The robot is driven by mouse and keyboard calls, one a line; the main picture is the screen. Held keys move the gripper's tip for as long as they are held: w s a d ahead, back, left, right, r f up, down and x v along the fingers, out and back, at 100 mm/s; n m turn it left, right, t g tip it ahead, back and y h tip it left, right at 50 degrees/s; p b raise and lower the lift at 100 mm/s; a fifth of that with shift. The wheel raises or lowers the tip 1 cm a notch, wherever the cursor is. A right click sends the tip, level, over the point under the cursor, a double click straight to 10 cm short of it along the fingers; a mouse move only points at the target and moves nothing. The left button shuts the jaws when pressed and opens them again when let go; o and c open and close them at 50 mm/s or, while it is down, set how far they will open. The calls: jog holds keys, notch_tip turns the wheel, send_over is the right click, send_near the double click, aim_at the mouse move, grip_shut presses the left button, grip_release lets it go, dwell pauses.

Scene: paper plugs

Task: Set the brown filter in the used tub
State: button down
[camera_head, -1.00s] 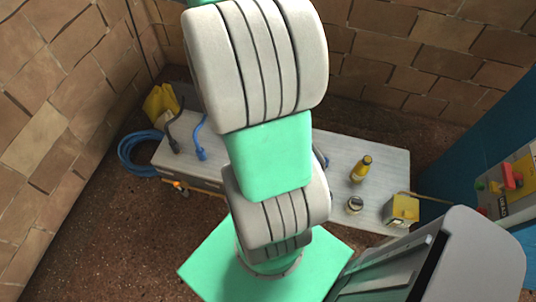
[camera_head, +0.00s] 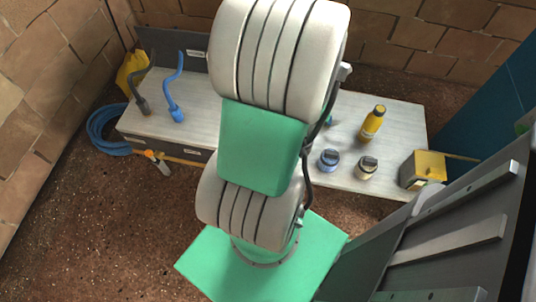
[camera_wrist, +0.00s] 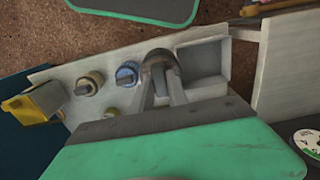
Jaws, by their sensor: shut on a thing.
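In the wrist view my gripper (camera_wrist: 161,86) is shut on a grey-brown rounded thing (camera_wrist: 160,57), which I take for the brown filter. It is held over the bench, beside a pale box-like opening (camera_wrist: 205,60) that has a raised rim. I cannot tell if this opening is the used tub. In the head view my arm hides my gripper and the held thing. A blue jar-like piece (camera_head: 329,161) and a cream one (camera_head: 366,168), both with dark tops, stand on the bench.
The pale bench (camera_head: 345,182) also bears a yellow bottle (camera_head: 372,123), a yellow box (camera_head: 424,170), and a blue bent tool (camera_head: 174,100) with a dark one (camera_head: 142,92) at left. A blue hose coil (camera_head: 108,130) lies at its left end. Brick walls stand behind.

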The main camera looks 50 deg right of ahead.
jog(key=shift+w+f, duration=0.1)
jog(key=shift+f, duration=0.45)
jog(key=w+f+b, duration=0.5)
jog(key=w+f, duration=0.7)
jog(key=w, duration=0.1)
jog(key=shift+w+d+f, duration=0.2)
jog(key=shift+d, duration=0.2)
jog(key=shift+f, duration=0.1)
jog(key=c, duration=1.3)
grip_release()
